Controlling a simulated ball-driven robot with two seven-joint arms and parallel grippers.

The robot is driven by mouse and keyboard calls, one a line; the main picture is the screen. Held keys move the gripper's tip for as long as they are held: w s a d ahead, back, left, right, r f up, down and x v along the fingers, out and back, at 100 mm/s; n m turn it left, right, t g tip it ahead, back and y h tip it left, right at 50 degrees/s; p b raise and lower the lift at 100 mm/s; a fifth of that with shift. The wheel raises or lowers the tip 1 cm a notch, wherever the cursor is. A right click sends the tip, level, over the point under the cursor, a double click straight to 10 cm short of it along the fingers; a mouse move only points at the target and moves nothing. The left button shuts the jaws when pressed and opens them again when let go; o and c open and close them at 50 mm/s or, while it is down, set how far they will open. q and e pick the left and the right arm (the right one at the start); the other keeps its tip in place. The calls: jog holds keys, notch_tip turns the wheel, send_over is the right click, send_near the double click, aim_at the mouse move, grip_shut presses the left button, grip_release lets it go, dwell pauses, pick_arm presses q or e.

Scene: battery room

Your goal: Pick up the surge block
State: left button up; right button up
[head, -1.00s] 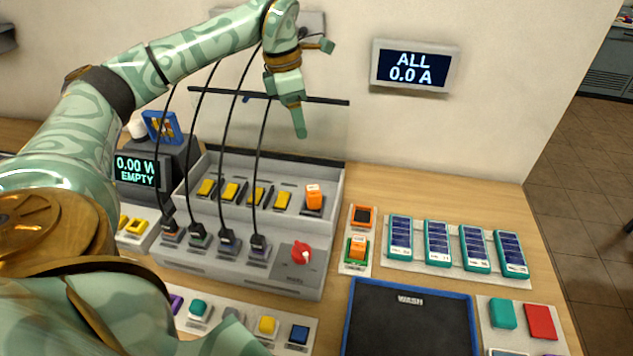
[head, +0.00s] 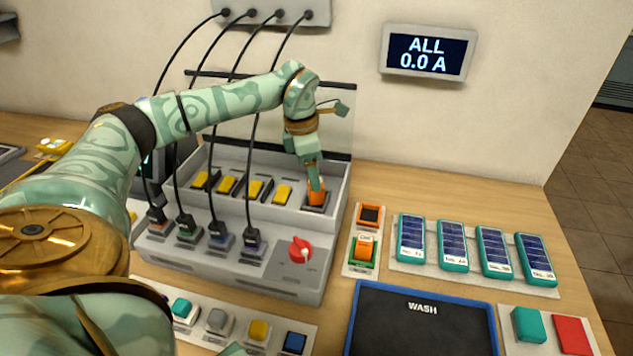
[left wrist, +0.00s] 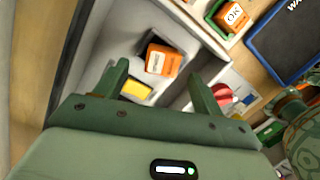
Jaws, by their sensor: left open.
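An orange block (head: 317,192) sits in the rightmost slot of the grey rack (head: 330,256). It also shows in the left wrist view (left wrist: 165,61), upright, with a pale label too small to read. A second orange block (head: 365,247) stands in a green-edged holder right of the rack; its label reads OK in the left wrist view (left wrist: 234,15). I cannot read which one is named surge. My left gripper (head: 314,184) points down at the block in the rack. In the left wrist view its open fingers (left wrist: 161,84) are spread with the block just beyond them. My right gripper is out of view.
Yellow blocks (head: 282,194) fill the slots to the left. Black cables hang in front of the rack, and a red knob (head: 300,250) is on its front. A blue-rimmed WASH tray (head: 357,318) and several teal cells (head: 453,246) lie to the right.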

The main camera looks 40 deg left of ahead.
pick_arm(q)
jog(key=f, duration=0.1)
jog(key=f+b, duration=0.1)
jog(key=f, duration=0.2)
jog(key=shift+w+d+f, duration=0.25)
jog(key=shift+d+f, duration=0.15)
jog(key=shift+r, duration=0.1)
jog(key=shift+c, duration=0.3)
jog(key=c, duration=1.1)
jog(key=shift+c, duration=0.2)
jog(key=shift+r, duration=0.15)
